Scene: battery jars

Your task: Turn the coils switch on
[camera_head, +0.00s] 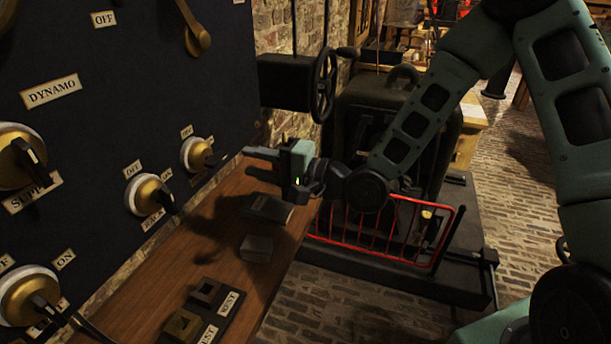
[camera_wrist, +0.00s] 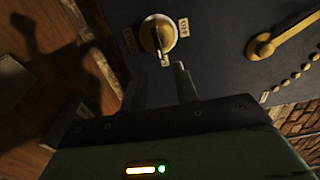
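The coils switch is a brass knob with a pale ring and a dark handle on the black panel. It is the rightmost small knob in the head view (camera_head: 193,154) and is at the top of the wrist view (camera_wrist: 158,35). An OFF label is above it in the head view; its lower label is too small to read there. In the wrist view the handle lies roughly toward the fingers; its exact setting is hard to tell. My gripper (camera_head: 255,162) is open and empty to the right of the switch, its fingers (camera_wrist: 160,88) pointing at the panel, apart from the knob.
Other knobs (camera_head: 149,195) are on the panel to the left. A wooden desk (camera_head: 190,255) lies below, with small dark blocks (camera_head: 257,248) and a switch plate on it. A handwheel (camera_head: 324,85) and red railing (camera_head: 375,240) stand at the right.

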